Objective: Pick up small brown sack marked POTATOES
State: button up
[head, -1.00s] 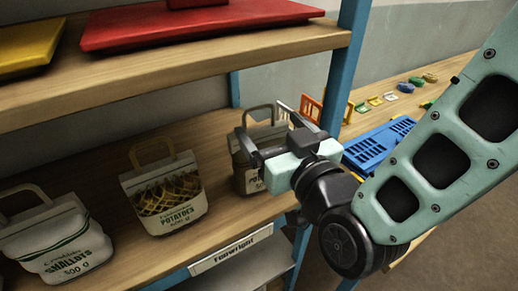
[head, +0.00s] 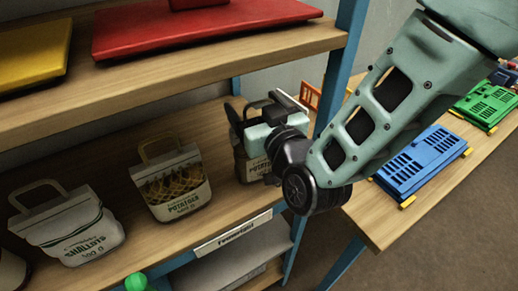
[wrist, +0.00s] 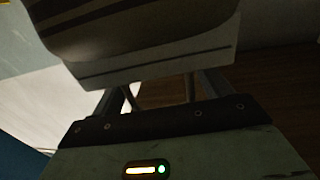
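A pale sack with a brown mesh window, a loop handle and the word POTATOES (head: 178,190) stands upright on the middle shelf. A further sack (head: 250,168), greyish brown where it shows, stands to its right. My gripper (head: 259,106) is at this right-hand sack, with fingers spread apart, and covers most of it, so its label cannot be read. In the wrist view, a brown and pale striped surface (wrist: 140,35), likely this sack, fills the top close beyond the fingers. I cannot tell whether the fingers touch it. The POTATOES sack is apart from my gripper.
A SHALLOTS sack (head: 75,230) stands at the left. The upper shelf (head: 200,68) holds a red tray (head: 205,28) and a yellow one (head: 35,50), close above the sacks. A blue post (head: 340,85) stands right of my gripper. A side table holds a blue crate (head: 425,165).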

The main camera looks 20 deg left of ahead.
jog(key=c, duration=1.5)
grip_shut()
jog(key=shift+r, duration=0.2)
